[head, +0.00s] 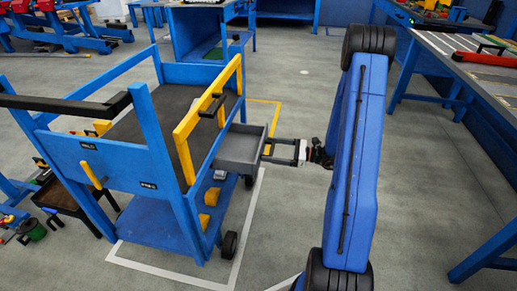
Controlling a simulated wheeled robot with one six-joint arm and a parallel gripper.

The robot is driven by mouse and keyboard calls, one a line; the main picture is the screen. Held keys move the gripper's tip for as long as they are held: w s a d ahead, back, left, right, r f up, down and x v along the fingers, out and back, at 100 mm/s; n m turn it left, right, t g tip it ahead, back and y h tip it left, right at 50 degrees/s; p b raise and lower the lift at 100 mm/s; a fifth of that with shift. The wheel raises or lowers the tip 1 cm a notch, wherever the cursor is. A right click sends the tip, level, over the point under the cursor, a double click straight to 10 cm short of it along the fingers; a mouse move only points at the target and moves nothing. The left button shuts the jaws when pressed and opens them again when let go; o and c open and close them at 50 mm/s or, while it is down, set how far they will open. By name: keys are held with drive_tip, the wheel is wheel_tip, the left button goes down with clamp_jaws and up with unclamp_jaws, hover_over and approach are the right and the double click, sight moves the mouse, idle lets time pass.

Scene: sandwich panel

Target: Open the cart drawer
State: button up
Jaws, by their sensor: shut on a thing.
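The blue cart (122,168) stands at the left with its yellow side rail (208,112). Its grey drawer (241,147) sticks out from the cart's right side, and the empty inside shows from above. My gripper (268,149) reaches in from the right and is shut at the drawer's front edge, where the handle is. The handle itself is too small to make out between the fingers.
A blue workbench (480,75) runs along the right side. More blue benches (197,32) stand at the back. The cart stands inside floor marking lines (247,232). Grey floor (440,170) lies clear between my arm and the right bench.

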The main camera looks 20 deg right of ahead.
drive_tip(key=v, duration=0.6)
drive_tip(key=shift+s+d, duration=0.2)
drive_tip(key=o, duration=1.3)
drive_tip(key=shift+d, duration=0.1)
drive_tip(key=v, duration=1.7)
drive_tip(key=shift+s+d, duration=0.1)
